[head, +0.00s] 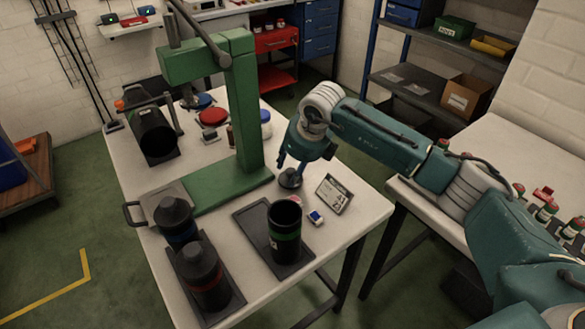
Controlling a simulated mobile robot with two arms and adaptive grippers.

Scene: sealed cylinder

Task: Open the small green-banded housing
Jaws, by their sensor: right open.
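The green-banded housing (285,238) is a black cylinder standing upright on a dark plate (250,222) on the white table. Its top looks open, with a dark hollow inside. A small dark round knobbed piece, which looks like a lid (290,179), sits on the table behind the housing. My right gripper (291,164) is open, pointing down just above this piece. I cannot tell whether its fingers touch it. My left gripper is not in view.
A tall green press frame (245,110) stands left of my right gripper. Black cylinders with a blue band (180,238) and a red band (205,281) stand at the front left. A label card (334,194) and a small blue-white item (316,217) lie right of the housing.

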